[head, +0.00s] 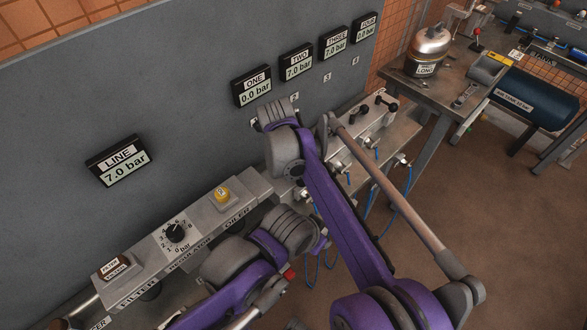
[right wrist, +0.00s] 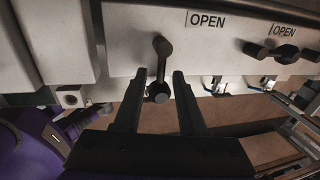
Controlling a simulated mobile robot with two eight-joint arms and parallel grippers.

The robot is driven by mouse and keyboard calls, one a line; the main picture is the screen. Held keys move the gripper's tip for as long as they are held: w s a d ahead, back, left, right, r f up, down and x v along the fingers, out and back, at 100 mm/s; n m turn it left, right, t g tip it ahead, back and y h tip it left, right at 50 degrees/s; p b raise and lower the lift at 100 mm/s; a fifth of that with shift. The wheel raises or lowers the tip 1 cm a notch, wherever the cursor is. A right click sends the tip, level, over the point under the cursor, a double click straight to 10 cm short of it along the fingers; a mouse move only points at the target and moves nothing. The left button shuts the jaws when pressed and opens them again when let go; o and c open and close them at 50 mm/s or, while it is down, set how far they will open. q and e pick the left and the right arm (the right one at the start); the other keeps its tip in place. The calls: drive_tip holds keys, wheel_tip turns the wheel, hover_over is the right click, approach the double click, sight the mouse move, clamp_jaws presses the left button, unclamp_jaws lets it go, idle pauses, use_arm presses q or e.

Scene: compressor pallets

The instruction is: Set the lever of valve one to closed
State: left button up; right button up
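In the right wrist view a dark valve lever (right wrist: 162,65) stands upright in the picture on a pale manifold (right wrist: 125,60), the leftmost lever there. Its upper end has a round knob and its lower end sits between my fingers. An OPEN label (right wrist: 207,20) is to its upper right. My right gripper (right wrist: 157,82) is open, one finger on each side of the lever, with gaps visible. In the head view my right arm hides this lever. The gauge ONE (head: 255,92) reads 0.0 bar. My left arm shows in the head view, but its gripper is not seen.
A neighbouring lever (right wrist: 285,52) lies sideways under another OPEN label. Gauges TWO (head: 297,66), THREE (head: 334,43) and LINE (head: 120,160) read 7.0 bar. A regulator knob (head: 175,233) is on the left. Blue hoses (head: 372,200) hang below the manifold. A table (head: 445,90) stands at right.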

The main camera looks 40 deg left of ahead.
drive_tip(key=shift+r, duration=0.15)
wheel_tip(320, 180, up, 10)
drive_tip(key=s, duration=0.2)
drive_tip(key=shift+r, duration=0.2)
drive_tip(key=shift+s+a, duration=0.1)
idle(0.6)
